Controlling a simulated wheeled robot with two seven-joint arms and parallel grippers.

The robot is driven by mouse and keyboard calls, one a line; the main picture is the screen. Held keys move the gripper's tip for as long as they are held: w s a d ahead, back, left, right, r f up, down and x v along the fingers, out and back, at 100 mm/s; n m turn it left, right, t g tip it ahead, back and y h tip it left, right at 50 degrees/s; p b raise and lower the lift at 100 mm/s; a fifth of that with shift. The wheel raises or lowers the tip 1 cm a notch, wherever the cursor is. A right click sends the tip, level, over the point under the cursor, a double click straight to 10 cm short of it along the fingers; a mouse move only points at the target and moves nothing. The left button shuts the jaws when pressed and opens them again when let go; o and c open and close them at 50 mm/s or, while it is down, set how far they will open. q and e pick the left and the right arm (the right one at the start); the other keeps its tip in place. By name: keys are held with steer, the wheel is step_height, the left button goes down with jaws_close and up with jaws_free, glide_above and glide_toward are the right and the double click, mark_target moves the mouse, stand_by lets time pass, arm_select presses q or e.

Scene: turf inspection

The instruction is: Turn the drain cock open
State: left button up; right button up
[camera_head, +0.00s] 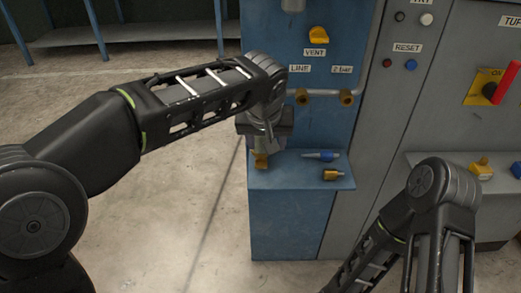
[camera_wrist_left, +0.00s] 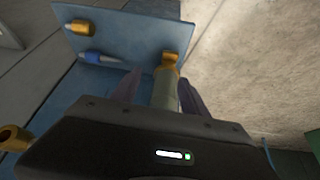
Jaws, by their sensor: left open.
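The drain cock (camera_head: 261,160), a small yellow-brass piece, shows just below my left gripper at the left end of the blue shelf. In the left wrist view the cock (camera_wrist_left: 170,61) is at the far end of a pale grey cylinder (camera_wrist_left: 165,90). My left gripper (camera_head: 264,143) points down at it. Its two dark fingers (camera_wrist_left: 160,88) are apart, one on each side of the cylinder; I cannot tell whether they touch it. The cock shows beyond the fingertips. My right arm shows at the lower right, its gripper out of view.
The blue shelf (camera_head: 292,181) holds a blue pen-like tool (camera_head: 322,155) and a brass fitting (camera_head: 333,174). Above are a yellow vent knob (camera_head: 318,36) and brass ports (camera_head: 346,97). A grey cabinet (camera_head: 395,115) stands right. The floor left of the shelf is clear.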

mark_target(261, 164)
arm_select(q)
steer(key=shift+s+a+f+n+g+y, duration=0.3)
steer(key=shift+s+a+n, duration=0.1)
steer(key=shift+s+a, duration=0.25)
steer(key=b+x, duration=0.1)
steer(key=x, duration=0.7)
steer(key=shift+r, duration=0.1)
steer(key=shift+c, duration=0.3)
jaws_close()
